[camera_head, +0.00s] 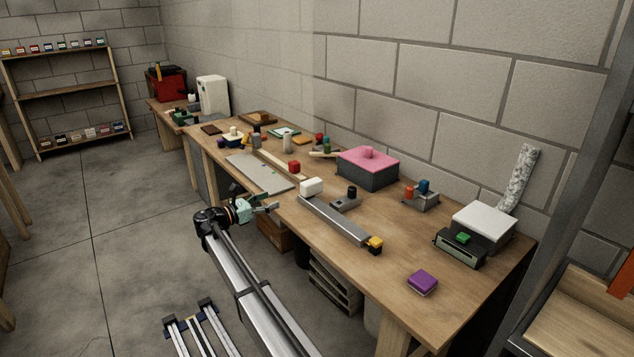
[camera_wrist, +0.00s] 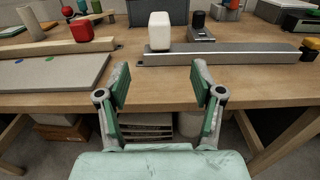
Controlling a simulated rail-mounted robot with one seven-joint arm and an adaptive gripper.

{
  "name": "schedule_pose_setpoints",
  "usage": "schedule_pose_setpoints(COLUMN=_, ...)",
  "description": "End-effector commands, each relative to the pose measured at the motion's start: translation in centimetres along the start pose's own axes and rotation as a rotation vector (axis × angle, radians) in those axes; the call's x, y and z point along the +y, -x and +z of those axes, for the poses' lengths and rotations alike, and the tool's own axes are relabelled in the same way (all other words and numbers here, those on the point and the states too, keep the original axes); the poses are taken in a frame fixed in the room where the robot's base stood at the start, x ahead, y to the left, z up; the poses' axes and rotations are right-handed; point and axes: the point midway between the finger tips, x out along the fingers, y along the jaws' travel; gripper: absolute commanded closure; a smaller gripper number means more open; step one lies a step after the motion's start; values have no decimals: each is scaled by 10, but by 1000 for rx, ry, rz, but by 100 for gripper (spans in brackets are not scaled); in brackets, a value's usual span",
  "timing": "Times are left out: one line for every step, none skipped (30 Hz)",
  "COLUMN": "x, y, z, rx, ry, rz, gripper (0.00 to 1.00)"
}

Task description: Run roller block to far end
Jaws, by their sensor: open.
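A white block (camera_head: 311,187), likely the roller block, sits at the left end of a grey metal rail (camera_head: 335,222). In the wrist view the white block (camera_wrist: 159,30) stands upright near the left end of the rail (camera_wrist: 235,54). A yellow-and-black piece (camera_head: 375,244) is at the rail's other end; it shows at the right edge of the wrist view (camera_wrist: 312,44). My gripper (camera_head: 272,207) is open and empty at the bench's front edge. In the wrist view its fingers (camera_wrist: 159,86) are apart, with the white block beyond them, not touching.
A red block (camera_head: 294,167) stands on a wooden strip left of the rail, beside a grey plate (camera_head: 258,172). A black-topped fixture (camera_head: 349,198) stands close behind the rail. A pink-topped box (camera_head: 368,167) is farther back. A purple block (camera_head: 422,282) lies right. Bench front right is mostly clear.

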Motion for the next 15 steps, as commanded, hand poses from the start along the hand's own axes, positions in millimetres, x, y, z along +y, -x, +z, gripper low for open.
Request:
schedule_pose_setpoints(x=0, y=-4, z=0, rx=0, ry=1, rz=-1, gripper=33)
schedule_pose_setpoints(x=0, y=-8, z=0, rx=0, ry=1, rz=-1, gripper=33)
schedule_pose_setpoints(x=0, y=-12, z=0, rx=0, ry=0, rz=0, gripper=33)
schedule_pose_setpoints(x=0, y=-16, z=0, rx=0, ry=0, rz=0, gripper=33)
schedule_pose_setpoints(x=0, y=-21, z=0, rx=0, ry=-1, rz=-1, gripper=33)
schedule_pose_setpoints(x=0, y=-28, z=0, rx=0, ry=-1, rz=-2, gripper=33)
schedule_pose_setpoints(x=0, y=-33, z=0, rx=0, ry=-1, rz=-2, gripper=33)
schedule_pose_setpoints(x=0, y=-39, z=0, rx=0, ry=-1, rz=-1, gripper=33)
schedule_pose_setpoints(x=0, y=-46, z=0, rx=1, ry=-2, rz=-1, gripper=33)
schedule_pose_setpoints(x=0, y=-52, z=0, rx=1, ry=-2, rz=-1, gripper=33)
schedule_pose_setpoints(x=0, y=-59, z=0, rx=1, ry=-2, rz=-2, gripper=33)
schedule_pose_setpoints(x=0, y=-67, z=0, rx=1, ry=-2, rz=-1, gripper=33)
schedule_pose_setpoints(x=0, y=-72, z=0, rx=1, ry=-3, rz=0, gripper=33)
schedule_pose_setpoints(x=1, y=-78, z=0, rx=1, ry=-3, rz=0, gripper=33)
schedule_pose_setpoints(x=0, y=-87, z=0, rx=1, ry=-3, rz=-1, gripper=33)
